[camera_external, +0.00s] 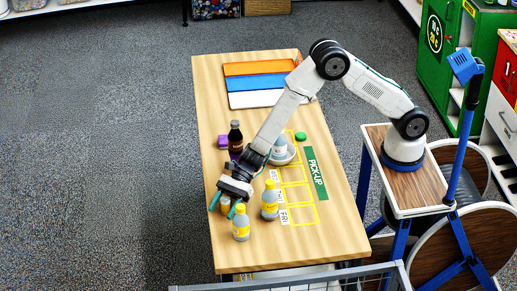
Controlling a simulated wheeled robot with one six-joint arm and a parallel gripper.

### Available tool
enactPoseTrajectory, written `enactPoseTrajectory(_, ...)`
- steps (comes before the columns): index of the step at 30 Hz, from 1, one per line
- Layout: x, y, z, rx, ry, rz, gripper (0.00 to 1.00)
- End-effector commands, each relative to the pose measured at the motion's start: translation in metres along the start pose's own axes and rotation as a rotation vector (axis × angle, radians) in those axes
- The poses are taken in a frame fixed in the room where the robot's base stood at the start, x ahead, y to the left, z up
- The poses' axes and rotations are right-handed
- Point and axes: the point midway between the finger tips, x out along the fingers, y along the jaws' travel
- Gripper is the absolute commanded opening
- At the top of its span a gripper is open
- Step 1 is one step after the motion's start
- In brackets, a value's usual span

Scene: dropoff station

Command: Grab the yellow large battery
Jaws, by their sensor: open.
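My gripper (223,208) is open and points down at the front left of the wooden table (225,80). Its teal fingertips are at or just above the tabletop. A small yellowish-brown upright object (225,204) shows between or just behind the fingers. It may be the yellow large battery, but it is too small and partly covered to be sure. I cannot tell whether the fingers touch it.
A dark bottle (235,137), purple block (222,142), green object (301,136) and coloured trays (258,83) stand farther back.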

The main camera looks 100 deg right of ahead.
Motion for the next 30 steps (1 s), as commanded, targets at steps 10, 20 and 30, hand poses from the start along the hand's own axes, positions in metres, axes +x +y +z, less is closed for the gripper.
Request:
enactPoseTrajectory(10, 0.006, 0.000, 0.000, 0.001, 0.000, -0.001, 0.47)
enactPoseTrajectory(20, 0.006, 0.000, 0.000, 0.001, 0.000, -0.001, 0.03)
enactPoseTrajectory(30, -0.007, -0.001, 0.032, -0.002, -0.004, -0.002, 0.03)
